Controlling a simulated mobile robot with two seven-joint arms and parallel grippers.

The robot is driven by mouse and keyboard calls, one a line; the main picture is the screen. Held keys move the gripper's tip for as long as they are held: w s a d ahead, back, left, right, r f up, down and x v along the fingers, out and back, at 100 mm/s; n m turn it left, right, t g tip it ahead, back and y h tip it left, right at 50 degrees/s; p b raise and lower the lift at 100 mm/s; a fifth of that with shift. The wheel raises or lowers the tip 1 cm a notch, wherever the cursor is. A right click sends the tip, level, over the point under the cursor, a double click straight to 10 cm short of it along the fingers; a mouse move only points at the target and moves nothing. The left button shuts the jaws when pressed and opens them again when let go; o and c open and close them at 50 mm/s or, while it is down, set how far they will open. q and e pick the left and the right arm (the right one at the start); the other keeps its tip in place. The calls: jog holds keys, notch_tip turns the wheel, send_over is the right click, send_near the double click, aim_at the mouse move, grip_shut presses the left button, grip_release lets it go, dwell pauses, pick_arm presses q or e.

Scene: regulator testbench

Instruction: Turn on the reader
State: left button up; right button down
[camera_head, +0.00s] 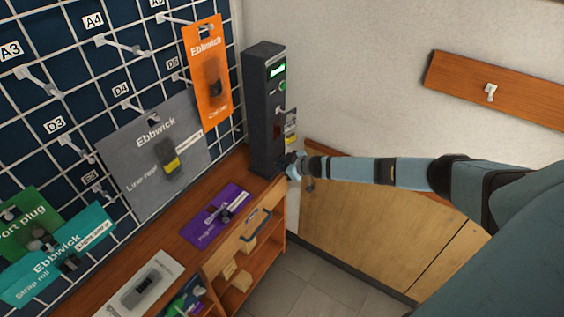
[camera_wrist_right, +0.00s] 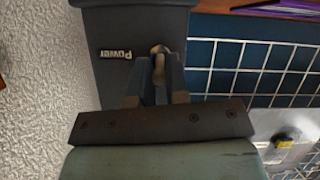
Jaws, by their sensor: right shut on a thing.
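The reader (camera_head: 260,120) is a tall dark grey box standing at the right end of the wooden bench against the wall. Its small display (camera_head: 277,69) near the top is lit green with a short word on it. My right gripper (camera_head: 292,166) is at the lower front of the reader. In the right wrist view the right gripper (camera_wrist_right: 161,72) is shut on a small pale power switch (camera_wrist_right: 158,51). The label "Power" (camera_wrist_right: 115,54) is beside it on the dark face (camera_wrist_right: 135,30). The fingers hide much of the switch. My left gripper is not in view.
A wire grid (camera_head: 60,95) with labelled hooks and hanging packs stands at the left, including an orange pack (camera_head: 209,80) close to the reader. A purple pack (camera_head: 203,228) lies on the bench (camera_head: 185,262). A wooden board with a hook (camera_head: 490,91) is on the right wall.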

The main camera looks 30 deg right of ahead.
dwell(0.3)
jog(key=c, duration=1.1)
grip_release()
jog(key=v, duration=1.3)
jog(key=shift+s+d+r, duration=0.15)
jog(key=shift+s+r, duration=0.05)
jog(key=shift+s, duration=0.15)
